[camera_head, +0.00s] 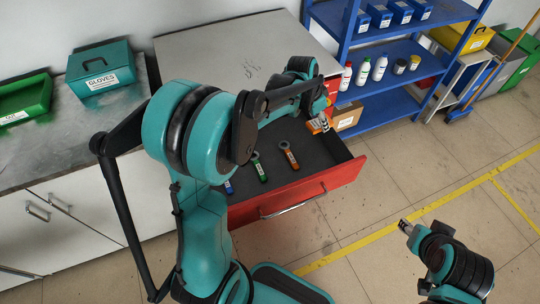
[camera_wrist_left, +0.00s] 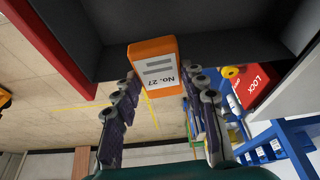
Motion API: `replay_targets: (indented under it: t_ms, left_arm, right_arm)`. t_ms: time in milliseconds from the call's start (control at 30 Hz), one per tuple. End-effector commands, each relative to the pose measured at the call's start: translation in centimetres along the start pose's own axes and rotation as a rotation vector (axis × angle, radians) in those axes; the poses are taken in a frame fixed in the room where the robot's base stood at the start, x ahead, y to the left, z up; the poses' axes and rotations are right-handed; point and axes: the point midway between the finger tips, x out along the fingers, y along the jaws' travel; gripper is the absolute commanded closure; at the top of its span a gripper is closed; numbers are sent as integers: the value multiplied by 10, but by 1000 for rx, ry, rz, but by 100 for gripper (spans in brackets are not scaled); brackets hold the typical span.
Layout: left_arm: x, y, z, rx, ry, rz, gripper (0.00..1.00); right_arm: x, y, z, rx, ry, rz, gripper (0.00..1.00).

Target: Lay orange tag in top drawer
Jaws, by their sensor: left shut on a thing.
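The orange tag, with a white label reading "No. 27", shows in the left wrist view (camera_wrist_left: 153,65) between the fingers of my left gripper (camera_wrist_left: 163,98). In the head view the left gripper (camera_head: 320,122) is over the right side of the open top drawer, with a bit of the orange tag (camera_head: 314,127) at its tips. The drawer (camera_head: 320,192) has a red front and a dark inside. Its dark wall shows behind the tag in the wrist view; I cannot tell whether they touch. My right gripper (camera_head: 405,227) is at lower right, away from the drawer, its jaws unclear.
Blue (camera_head: 228,187), green (camera_head: 260,169) and orange-handled (camera_head: 288,155) items lie on the drawer floor. A cardboard box (camera_head: 347,117) and blue shelf (camera_head: 388,106) stand right of the drawer. The cabinet top (camera_head: 225,55) is above it. Floor at right is open.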

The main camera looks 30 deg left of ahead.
Motion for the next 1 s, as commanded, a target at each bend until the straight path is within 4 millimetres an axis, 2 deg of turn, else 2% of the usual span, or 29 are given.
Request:
replay_targets:
  t_ms: [67,167,500,600,867,1000]
  left_arm:
    - [2,-7,-9,52,8,19,78]
    - [13,-10,-9,84,13,30,78]
    - [98,-9,25,86,13,31,78]
    - [115,-9,32,86,13,30,78]
    - [132,-9,39,85,13,30,78]
    - [153,-10,47,85,13,30,78]
  right_arm:
    - [2,0,1,0,0,0,60]
    - [6,0,4,0,0,0,60]
    - [32,0,23,0,0,0,60]
    - [37,0,27,0,0,0,60]
    - [42,0,30,0,0,0,60]
    - [49,0,35,0,0,0,60]
